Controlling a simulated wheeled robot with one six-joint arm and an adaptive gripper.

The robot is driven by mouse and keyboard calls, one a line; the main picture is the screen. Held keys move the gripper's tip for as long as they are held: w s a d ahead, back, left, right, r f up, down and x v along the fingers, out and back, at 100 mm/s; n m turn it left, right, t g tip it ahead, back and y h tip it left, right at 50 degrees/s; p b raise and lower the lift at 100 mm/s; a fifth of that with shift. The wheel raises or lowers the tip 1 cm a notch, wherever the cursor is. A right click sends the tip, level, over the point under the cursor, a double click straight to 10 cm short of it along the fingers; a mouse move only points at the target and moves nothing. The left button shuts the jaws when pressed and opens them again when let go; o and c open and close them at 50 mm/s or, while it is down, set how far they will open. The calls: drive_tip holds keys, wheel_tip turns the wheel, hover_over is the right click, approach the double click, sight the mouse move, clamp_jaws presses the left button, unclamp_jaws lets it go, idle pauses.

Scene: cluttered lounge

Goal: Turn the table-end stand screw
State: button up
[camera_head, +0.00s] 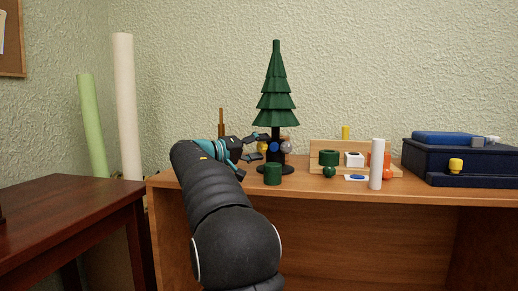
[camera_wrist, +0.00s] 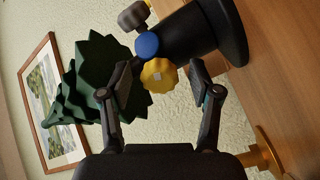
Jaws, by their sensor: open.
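A dark green toy tree (camera_head: 276,95) stands upright in a black stand (camera_head: 275,163) on the wooden table; in the wrist view the stand (camera_wrist: 212,38) lies sideways at upper right. The stand has a yellow scalloped screw knob (camera_wrist: 159,76), a blue knob (camera_wrist: 147,46) and a grey knob (camera_wrist: 133,16). The blue knob (camera_head: 273,146) and grey knob (camera_head: 286,147) also show in the head view. My gripper (camera_wrist: 160,82) is open, its fingers on either side of the yellow knob in the wrist view. I cannot tell whether they touch it.
A green cylinder (camera_head: 273,174) stands in front of the tree. A wooden rack (camera_head: 354,147) with small parts, a white cylinder (camera_head: 376,164) and a dark blue box (camera_head: 459,159) are to the right. A darker table (camera_head: 65,215) stands at left.

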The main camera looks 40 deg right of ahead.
drive_tip(key=shift+a, duration=0.1)
drive_tip(key=a, duration=0.8)
drive_tip(key=w+a, duration=0.1)
drive_tip(key=a, duration=0.2)
drive_tip(key=shift+a, duration=0.4)
